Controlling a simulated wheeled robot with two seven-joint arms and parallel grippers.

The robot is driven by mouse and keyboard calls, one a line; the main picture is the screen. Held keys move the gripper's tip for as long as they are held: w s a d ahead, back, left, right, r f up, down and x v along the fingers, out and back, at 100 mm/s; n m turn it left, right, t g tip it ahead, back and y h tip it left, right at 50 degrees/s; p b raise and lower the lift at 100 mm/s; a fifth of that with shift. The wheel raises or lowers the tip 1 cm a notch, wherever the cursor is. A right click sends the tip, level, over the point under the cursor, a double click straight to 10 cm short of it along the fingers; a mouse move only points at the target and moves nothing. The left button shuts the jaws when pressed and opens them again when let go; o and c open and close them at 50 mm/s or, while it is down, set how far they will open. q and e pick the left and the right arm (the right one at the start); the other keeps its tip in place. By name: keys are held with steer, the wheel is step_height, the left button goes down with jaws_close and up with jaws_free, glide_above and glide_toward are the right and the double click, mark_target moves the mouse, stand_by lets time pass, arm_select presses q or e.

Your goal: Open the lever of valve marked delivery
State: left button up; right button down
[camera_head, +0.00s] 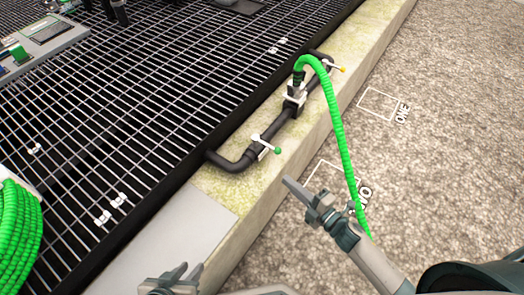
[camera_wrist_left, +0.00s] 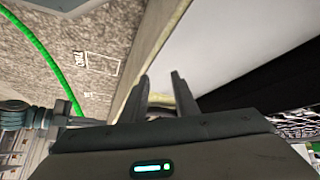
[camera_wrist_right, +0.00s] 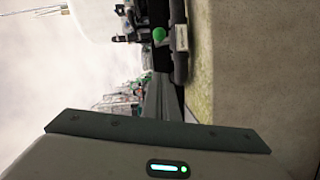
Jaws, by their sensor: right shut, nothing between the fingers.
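A black pipe manifold (camera_head: 285,118) runs along the concrete kerb, with two valves on it. The nearer valve has a lever with a green knob (camera_head: 278,151); the farther one has a lever with a yellow knob (camera_head: 342,69). A small plate (camera_wrist_right: 182,37) shows beside the green knob (camera_wrist_right: 159,34) in the right wrist view. Its writing is too small to read, so I cannot tell which valve is marked delivery. My right gripper (camera_head: 287,182) is shut and empty, nearer than the green-knobbed lever and apart from it. My left gripper (camera_head: 178,272) is open and empty at the bottom; its fingers (camera_wrist_left: 161,80) stand apart.
A green hose (camera_head: 341,130) rises from the middle of the manifold and drops past my right gripper. A coiled green hose (camera_head: 18,228) lies at the left. Black grating (camera_head: 130,110) lies behind the kerb (camera_head: 215,200). White floor frames are marked ONE (camera_head: 402,113) and TWO.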

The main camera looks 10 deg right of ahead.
mark_target(266, 145)
arm_select(q)
steer(key=shift+w+a+r, duration=0.1)
steer(key=shift+w+r, duration=0.05)
steer(key=shift+r, duration=0.2)
arm_select(e)
steer(key=shift+w+a+r+n, duration=0.25)
steer(key=shift+w+r+n, duration=0.05)
steer(key=shift+w, duration=0.1)
arm_select(q)
steer(key=shift+w+d+r+t+b, duration=0.25)
steer(key=shift+w+d+t+b, duration=0.1)
steer(key=shift+d+b, duration=0.2)
arm_select(e)
steer(key=w+a+f, duration=0.1)
steer(key=w+a, duration=0.1)
steer(key=w, duration=0.9)
steer(key=shift+a+f, duration=0.15)
steer(key=shift+f, duration=0.05)
